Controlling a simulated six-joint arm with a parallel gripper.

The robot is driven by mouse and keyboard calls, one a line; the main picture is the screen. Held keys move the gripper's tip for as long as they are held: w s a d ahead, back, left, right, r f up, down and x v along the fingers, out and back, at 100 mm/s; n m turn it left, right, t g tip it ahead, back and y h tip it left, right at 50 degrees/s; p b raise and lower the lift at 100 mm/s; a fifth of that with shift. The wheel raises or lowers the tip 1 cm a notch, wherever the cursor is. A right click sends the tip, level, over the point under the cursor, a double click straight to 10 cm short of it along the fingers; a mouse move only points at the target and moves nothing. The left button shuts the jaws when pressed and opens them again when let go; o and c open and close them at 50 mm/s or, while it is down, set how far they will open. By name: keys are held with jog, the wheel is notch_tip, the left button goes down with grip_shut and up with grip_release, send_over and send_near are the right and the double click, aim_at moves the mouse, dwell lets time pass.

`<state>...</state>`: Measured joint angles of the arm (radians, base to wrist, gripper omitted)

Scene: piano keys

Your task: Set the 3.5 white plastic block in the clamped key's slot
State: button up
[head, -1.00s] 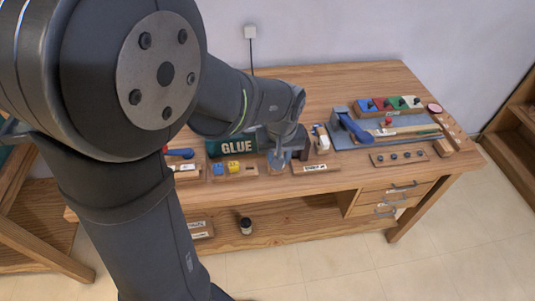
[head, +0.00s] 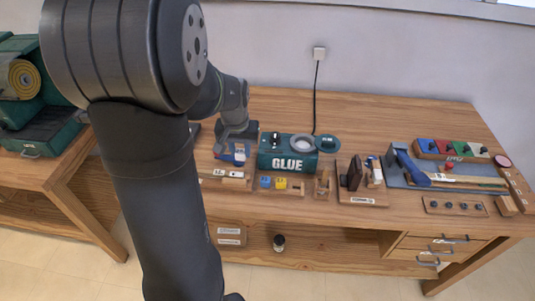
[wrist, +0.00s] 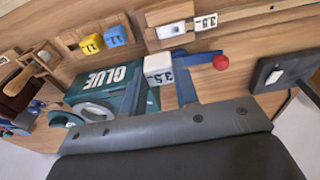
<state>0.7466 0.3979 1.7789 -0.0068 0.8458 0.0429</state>
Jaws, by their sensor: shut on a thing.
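My gripper (wrist: 160,85) is shut on the white plastic block (wrist: 157,66), which bears a 3.5 mark. In the head view my gripper (head: 237,147) is over the bench just left of the glue box, and the block is too small to make out there. A wooden strip (wrist: 255,11) with a 3.5 label (wrist: 206,21) runs along the top of the wrist view, apart from the held block. A blue lever with a red knob (wrist: 221,62) is close beside the right finger. I cannot make out the key's slot clearly.
The green glue box (head: 288,153) stands right of my gripper. A blue block (head: 265,182) and a yellow block (head: 281,184) sit in a wooden tray in front of it. Another white piece (wrist: 171,30) lies by the label. A second blue lever (head: 412,168) is far right.

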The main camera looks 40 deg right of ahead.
jog(key=shift+w+a+f, duration=0.25)
jog(key=shift+w+f, duration=0.05)
jog(key=shift+f, duration=0.55)
jog(key=shift+w+a+f, duration=0.25)
jog(key=shift+a+f, duration=0.05)
jog(key=shift+f, duration=0.5)
jog(key=shift+w+a+f, duration=0.25)
jog(key=shift+w+f, duration=0.05)
jog(key=shift+f, duration=0.55)
jog(key=shift+f, duration=1.1)
dwell(0.8)
jog(key=o, duration=1)
jog(key=shift+o, duration=0.5)
jog(key=o, duration=0.3)
